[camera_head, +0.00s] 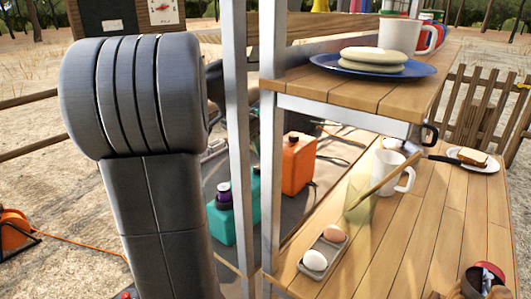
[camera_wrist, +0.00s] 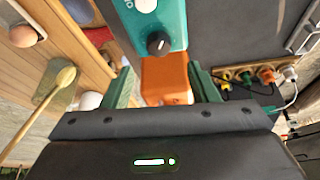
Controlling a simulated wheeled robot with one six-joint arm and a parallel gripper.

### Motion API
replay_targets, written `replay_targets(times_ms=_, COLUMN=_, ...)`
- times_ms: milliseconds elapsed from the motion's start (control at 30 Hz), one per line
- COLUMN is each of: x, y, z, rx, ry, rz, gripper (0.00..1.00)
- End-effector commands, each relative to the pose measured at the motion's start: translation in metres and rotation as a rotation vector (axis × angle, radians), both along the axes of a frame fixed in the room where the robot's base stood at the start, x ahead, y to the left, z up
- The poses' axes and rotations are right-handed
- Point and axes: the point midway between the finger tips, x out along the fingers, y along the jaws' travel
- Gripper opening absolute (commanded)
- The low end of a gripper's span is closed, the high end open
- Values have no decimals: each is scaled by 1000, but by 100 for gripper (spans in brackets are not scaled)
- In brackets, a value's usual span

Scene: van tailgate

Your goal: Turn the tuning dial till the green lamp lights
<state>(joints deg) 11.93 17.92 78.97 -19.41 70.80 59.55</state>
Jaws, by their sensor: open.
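In the wrist view a teal box (camera_wrist: 172,18) carries a round black knob (camera_wrist: 158,43) with a white mark, which may be the tuning dial. A pale white oval (camera_wrist: 146,5) at the top edge of the picture may be a lamp; I see no green lamp lit on the box. My gripper (camera_wrist: 165,80) is open, with its green fingers apart and nothing held. The knob lies beyond the fingertips, apart from them. In the head view the teal box (camera_head: 243,222) stands low behind the metal posts, partly hidden; my gripper is mostly hidden behind my arm there.
An orange box (camera_head: 298,165) stands beside the teal box. A metal post (camera_head: 271,170) and a wooden shelf (camera_head: 365,98) with a blue plate (camera_head: 345,66) are close by. A wooden counter (camera_head: 440,245) holds eggs and a mug (camera_head: 393,170). Cables and plugs (camera_wrist: 266,76) show at right in the wrist view.

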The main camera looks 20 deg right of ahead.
Motion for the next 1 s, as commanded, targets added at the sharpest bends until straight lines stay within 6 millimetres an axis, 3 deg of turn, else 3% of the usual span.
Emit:
replay_targets(times_ms=433, x=9, y=-22, z=-60, rx=1, ry=2, rz=-1, gripper=54)
replay_targets(times_ms=833, x=10, y=-25, z=-67, rx=1, ry=0, rz=0, gripper=54)
replay_targets(times_ms=1000, x=10, y=-25, z=-67, rx=1, ry=0, rz=0, gripper=20)
